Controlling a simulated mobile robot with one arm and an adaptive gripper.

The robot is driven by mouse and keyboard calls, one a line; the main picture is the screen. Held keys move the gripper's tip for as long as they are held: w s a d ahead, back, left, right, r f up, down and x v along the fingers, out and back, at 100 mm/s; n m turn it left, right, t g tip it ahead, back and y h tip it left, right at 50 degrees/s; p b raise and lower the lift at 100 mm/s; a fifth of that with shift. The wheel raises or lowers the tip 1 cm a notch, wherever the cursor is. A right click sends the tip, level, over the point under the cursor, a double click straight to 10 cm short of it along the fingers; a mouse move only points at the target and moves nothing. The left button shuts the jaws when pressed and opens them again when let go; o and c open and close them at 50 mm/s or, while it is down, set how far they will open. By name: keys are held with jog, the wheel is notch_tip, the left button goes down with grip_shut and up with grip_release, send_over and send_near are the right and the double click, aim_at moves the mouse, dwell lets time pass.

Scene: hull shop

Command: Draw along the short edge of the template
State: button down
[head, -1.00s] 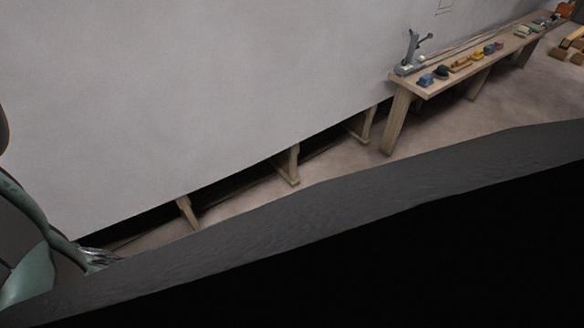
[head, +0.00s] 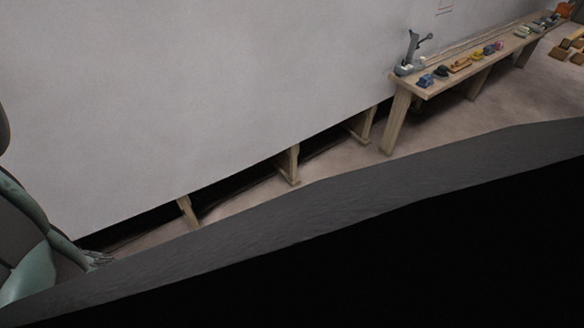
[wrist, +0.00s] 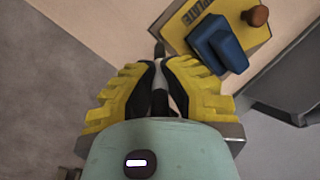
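In the wrist view, my gripper (wrist: 160,72) has yellow fingers with black pads, closed around a slim dark pen-like tool (wrist: 160,101). The tool's dark end (wrist: 160,48) shows beyond the fingers, just left of the template. The template (wrist: 190,22) is a yellow plate with dark lettering, of which "PLATE" can be read. It lies at a slant on a pale surface. A blue block (wrist: 218,45) and a brown knob (wrist: 258,16) sit on it. I cannot tell whether the tool touches the surface, and I see no drawn line.
A dark grey object (wrist: 290,85) lies right of the template. In the head view, a wooden bench (head: 408,83) carries a grey stand (head: 411,58) and several small coloured items. A large pale panel (head: 200,90) fills the left. Open floor (head: 450,120) lies before the bench.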

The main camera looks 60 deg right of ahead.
jog(key=shift+f, duration=0.35)
dwell(1.6)
jog(key=shift+w+d, duration=0.15)
jog(key=shift+w, duration=0.05)
jog(key=shift+w+d, duration=0.1)
jog(key=shift+w, duration=0.25)
jog(key=shift+w+d, duration=0.2)
jog(key=shift+w, duration=0.4)
jog(key=shift+w, duration=0.1)
jog(key=shift+w+d, duration=0.25)
jog(key=shift+w, duration=0.1)
jog(key=shift+w, duration=0.15)
